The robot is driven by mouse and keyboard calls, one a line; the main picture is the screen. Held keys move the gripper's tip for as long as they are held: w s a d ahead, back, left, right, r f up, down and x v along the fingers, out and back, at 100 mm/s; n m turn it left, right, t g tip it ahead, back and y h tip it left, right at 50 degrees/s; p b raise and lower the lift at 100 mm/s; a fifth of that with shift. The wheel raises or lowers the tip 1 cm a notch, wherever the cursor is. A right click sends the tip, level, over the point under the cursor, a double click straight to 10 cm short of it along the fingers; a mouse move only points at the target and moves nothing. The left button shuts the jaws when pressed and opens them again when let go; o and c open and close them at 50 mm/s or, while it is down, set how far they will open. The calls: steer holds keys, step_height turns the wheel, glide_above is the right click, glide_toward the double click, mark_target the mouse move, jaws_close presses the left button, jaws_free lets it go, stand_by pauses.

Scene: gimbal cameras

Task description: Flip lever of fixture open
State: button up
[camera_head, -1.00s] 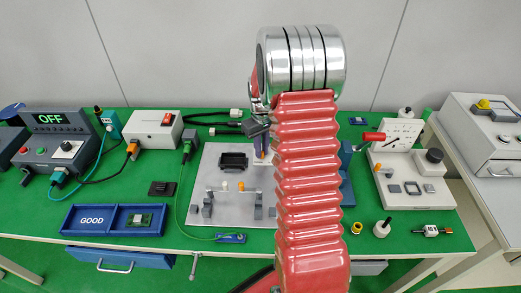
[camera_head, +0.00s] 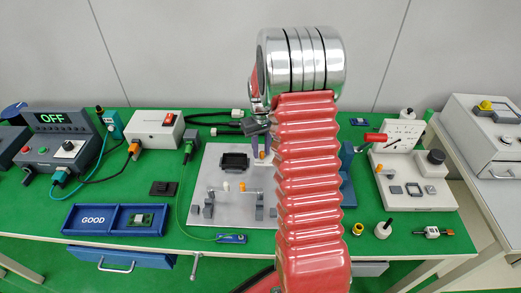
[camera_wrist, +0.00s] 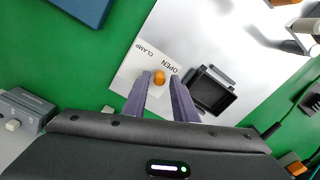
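The fixture is a light grey plate (camera_head: 235,210) with a black rectangular socket (camera_head: 234,161), which also shows in the wrist view (camera_wrist: 211,91). An orange-tipped lever (camera_wrist: 160,77) stands by the plate's corner label reading "OPEN" and "CLAMP" in the wrist view. My gripper (camera_wrist: 160,74) has two purple fingers standing apart. In that view the orange tip appears in the gap between the fingertips; contact cannot be told. In the head view my gripper (camera_head: 262,151) is over the plate's back right, and my red arm hides the plate's right edge.
A blue tray marked GOOD (camera_head: 115,220) lies at front left. A grey control box reading OFF (camera_head: 60,140) and a white switch box (camera_head: 155,129) stand at the back left. A white device with a red handle (camera_head: 415,193) stands at right. Green table shows between them.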

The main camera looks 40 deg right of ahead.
mark_target(262, 152)
steer(key=shift+o, duration=0.6)
steer(key=shift+r, duration=0.15)
step_height(262, 152, up, 14)
steer(key=shift+f, duration=0.25)
stand_by(0.5)
